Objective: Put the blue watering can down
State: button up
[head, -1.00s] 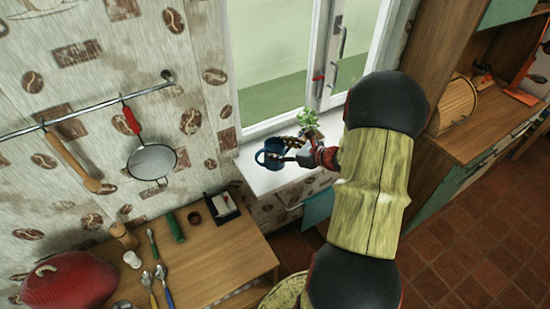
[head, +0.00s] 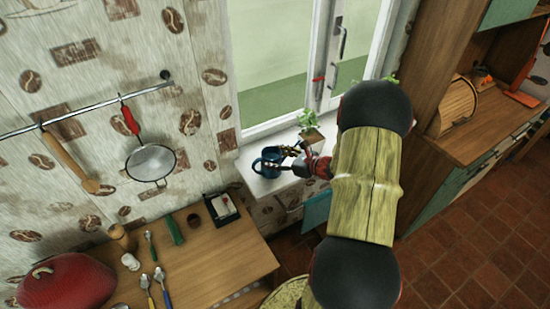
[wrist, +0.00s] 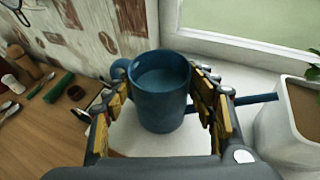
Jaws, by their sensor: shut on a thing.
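The blue watering can (head: 266,164) is upright at the left part of the white window sill (head: 262,185). In the wrist view the can (wrist: 160,95) stands between the yellow-padded fingers of my gripper (wrist: 160,112), its open top facing the camera. Its handle is on the left and its thin spout points right, past the right finger. My gripper (head: 287,156) is shut on the can from the right in the head view. The can's base is low over the sill; I cannot tell whether it touches.
A potted plant (head: 310,127) stands on the sill right of the can, near the spout; its white pot (wrist: 290,120) shows in the wrist view. The window is behind. A wooden table (head: 225,255) with spoons and small items is at lower left.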

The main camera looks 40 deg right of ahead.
jog(key=o, duration=1.6)
jog(key=shift+o, duration=0.2)
jog(key=shift+r, duration=0.2)
jog(key=p+v, duration=0.2)
jog(key=v, duration=1)
jog(key=w+a+r+n+g+y, duration=0.15)
jog(key=a+r+n+g, duration=0.3)
jog(key=a+n, duration=0.55)
jog(key=a+r+n+g+y, duration=0.3)
jog(key=a+r+n, duration=0.25)
jog(key=a, duration=0.85)
jog(key=s+a+r+n+h, duration=0.6)
jog(key=s+a+r+n, duration=0.3)
jog(key=n, duration=0.9)
jog(key=shift+s+a+r+n+h, duration=0.35)
jog(key=shift+s+r, duration=0.05)
jog(key=shift+s, duration=0.65)
